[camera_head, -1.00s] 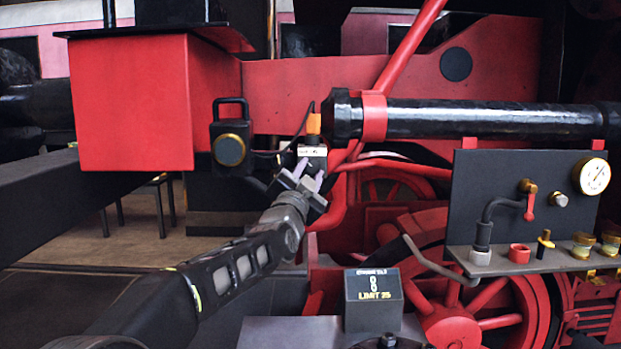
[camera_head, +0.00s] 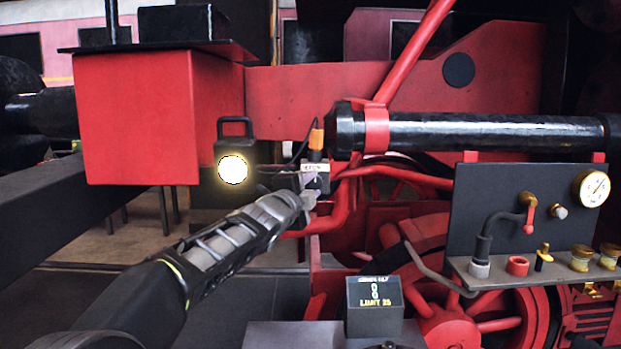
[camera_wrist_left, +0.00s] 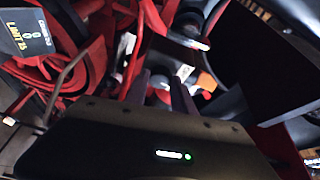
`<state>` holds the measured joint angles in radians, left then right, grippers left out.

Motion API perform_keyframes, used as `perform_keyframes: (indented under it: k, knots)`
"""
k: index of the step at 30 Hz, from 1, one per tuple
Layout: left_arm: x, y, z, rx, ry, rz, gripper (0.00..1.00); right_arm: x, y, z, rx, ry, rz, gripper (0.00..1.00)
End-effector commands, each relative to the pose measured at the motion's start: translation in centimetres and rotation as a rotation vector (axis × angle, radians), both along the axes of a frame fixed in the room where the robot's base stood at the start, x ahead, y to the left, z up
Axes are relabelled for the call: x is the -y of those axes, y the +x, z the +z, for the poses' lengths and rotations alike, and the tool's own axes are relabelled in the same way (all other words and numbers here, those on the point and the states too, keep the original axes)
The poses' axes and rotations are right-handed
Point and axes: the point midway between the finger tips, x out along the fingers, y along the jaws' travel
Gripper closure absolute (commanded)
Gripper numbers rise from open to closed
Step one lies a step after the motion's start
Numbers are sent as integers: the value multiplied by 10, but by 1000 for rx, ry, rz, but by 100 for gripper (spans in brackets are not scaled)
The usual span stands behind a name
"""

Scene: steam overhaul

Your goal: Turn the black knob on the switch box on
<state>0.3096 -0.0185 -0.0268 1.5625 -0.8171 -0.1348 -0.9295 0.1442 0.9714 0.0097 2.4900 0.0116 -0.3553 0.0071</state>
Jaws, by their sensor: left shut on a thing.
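The switch box (camera_head: 321,168) is a small dark box with a white label, in the middle of the head view, with an orange plug and cable on top. My left gripper (camera_head: 312,190) is at the front of the box, shut on the black knob, which the fingers mostly hide. A lamp (camera_head: 232,168) with a handle stands just left of the box and glows bright. In the left wrist view my left fingers (camera_wrist_left: 157,92) reach toward the box, and the knob cannot be made out. My right gripper is not in view.
A dark panel (camera_head: 468,215) with a gauge (camera_head: 593,188), valves and a shelf stands at right. A small display box (camera_head: 375,306) reading LIMIT 25 sits at bottom centre. A black cylinder (camera_head: 470,133) runs above. A red tank (camera_head: 135,125) is at upper left.

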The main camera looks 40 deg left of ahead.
Motion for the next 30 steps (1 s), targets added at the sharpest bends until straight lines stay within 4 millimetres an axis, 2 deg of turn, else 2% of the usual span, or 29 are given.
perform_keyframes:
  k: [14,15,22,30]
  knots:
    - [1,0,0,-10,15,-2,100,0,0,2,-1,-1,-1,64]
    - [1,0,0,-10,15,-2,67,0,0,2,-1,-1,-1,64]
    - [1,0,0,-10,14,-1,48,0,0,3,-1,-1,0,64]
    - [1,-1,0,-9,14,-1,48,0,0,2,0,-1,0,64]
